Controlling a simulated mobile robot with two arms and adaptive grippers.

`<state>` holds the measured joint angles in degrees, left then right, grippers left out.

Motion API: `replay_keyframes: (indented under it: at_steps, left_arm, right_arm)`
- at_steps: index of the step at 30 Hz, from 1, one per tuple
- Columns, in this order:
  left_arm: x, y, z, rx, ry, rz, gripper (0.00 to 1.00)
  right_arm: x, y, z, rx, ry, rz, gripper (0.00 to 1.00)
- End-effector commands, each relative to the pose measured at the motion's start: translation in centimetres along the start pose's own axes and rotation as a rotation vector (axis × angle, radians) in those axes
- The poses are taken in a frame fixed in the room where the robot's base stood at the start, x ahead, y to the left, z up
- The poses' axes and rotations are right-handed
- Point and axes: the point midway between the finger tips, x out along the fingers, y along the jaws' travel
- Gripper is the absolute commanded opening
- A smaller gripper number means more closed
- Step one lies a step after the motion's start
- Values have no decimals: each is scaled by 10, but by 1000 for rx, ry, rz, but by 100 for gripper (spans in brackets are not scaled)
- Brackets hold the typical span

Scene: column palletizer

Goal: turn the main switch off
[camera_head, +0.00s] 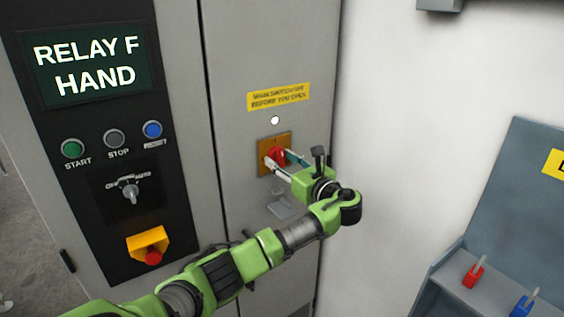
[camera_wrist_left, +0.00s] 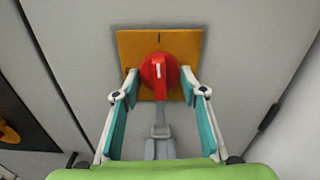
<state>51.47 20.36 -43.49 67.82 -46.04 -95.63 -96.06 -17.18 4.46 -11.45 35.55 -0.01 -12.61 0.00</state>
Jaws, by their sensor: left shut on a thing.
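The main switch is a red rotary knob (camera_wrist_left: 158,72) on a square orange plate (camera_wrist_left: 133,46), mounted on the grey cabinet door. In the left wrist view the knob's white mark stands about upright, below a short black mark on the plate. In the head view the knob (camera_head: 275,154) is partly hidden by my gripper. My left gripper (camera_head: 278,160) reaches the switch from the front right, and its two teal-lined fingers are shut on the knob, one on each side. My right gripper is not in view.
A yellow warning label (camera_head: 278,96) and a small white round lamp (camera_head: 275,120) are above the switch. A grey door handle (camera_head: 281,207) is just below. A black control panel (camera_head: 100,215) stands left. A grey box (camera_head: 520,200) with red and blue tagged items is right.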

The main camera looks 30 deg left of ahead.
Motion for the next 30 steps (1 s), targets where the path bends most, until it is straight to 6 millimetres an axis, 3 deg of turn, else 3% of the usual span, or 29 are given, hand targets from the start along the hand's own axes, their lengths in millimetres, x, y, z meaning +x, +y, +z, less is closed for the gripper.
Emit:
replay_keyframes:
  at_steps: [14, 30]
  left_arm:
    - [0, -1, -2, -392, -1, 0, 18]
    - [0, -2, -3, -906, -3, 0, 18]
  right_arm:
    - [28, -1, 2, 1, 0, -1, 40]
    - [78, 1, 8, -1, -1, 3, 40]
